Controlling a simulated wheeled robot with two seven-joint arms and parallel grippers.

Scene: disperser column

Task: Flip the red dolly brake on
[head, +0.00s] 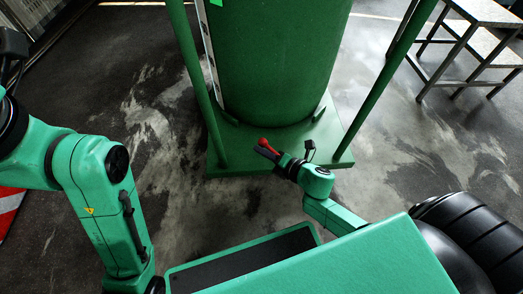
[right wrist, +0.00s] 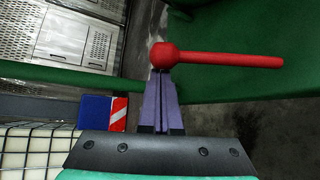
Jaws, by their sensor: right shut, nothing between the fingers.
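The red brake lever shows in the right wrist view as a round ball with a straight rod (right wrist: 225,59) pointing right. In the head view its red knob (head: 263,142) sits near the front edge of the green dolly base (head: 235,158). My right gripper (head: 266,150) is at the knob. In the right wrist view its fingers (right wrist: 161,85) are shut with nothing between them. Their tips are right at the ball, which overlaps them; I cannot tell if they touch. My left arm is at the left of the head view, but its fingers do not show.
A large green column (head: 270,60) stands on the base between green posts (head: 196,80). A metal step stand (head: 475,45) is at the upper right. A red and white striped board (head: 8,208) is at the left edge. Stained floor (head: 420,150) is clear around the base.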

